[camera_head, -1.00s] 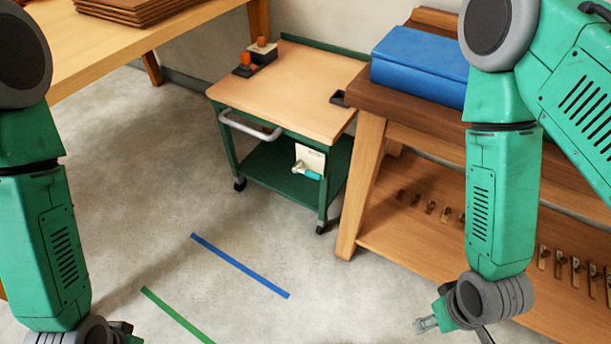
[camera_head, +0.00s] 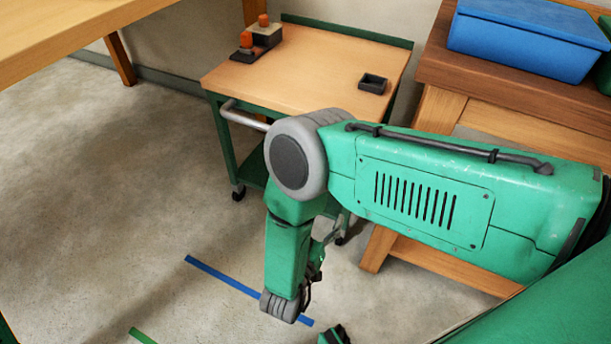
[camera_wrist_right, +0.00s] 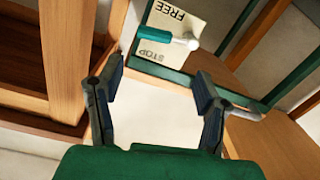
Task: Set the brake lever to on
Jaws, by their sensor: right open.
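The brake lever (camera_wrist_right: 158,34) shows in the right wrist view as a teal handle on a pale metal pivot. It lies across a white plate (camera_wrist_right: 200,28), handle to the left, between the upside-down words FREE above and STOP below. My right gripper (camera_wrist_right: 156,98) is open and empty, with its two dark fingers spread apart. The lever is beyond the fingertips, above the gap in the picture, and not between them. In the head view my right arm covers the lever and plate, and the right gripper is largely hidden by my forearm. My left gripper is not in view.
The cart (camera_head: 300,80) has a wooden top with two orange-topped blocks and a small dark tray (camera_head: 372,84). A wooden bench (camera_head: 500,90) with a blue box (camera_head: 525,40) stands close on its right. The floor to the left is open.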

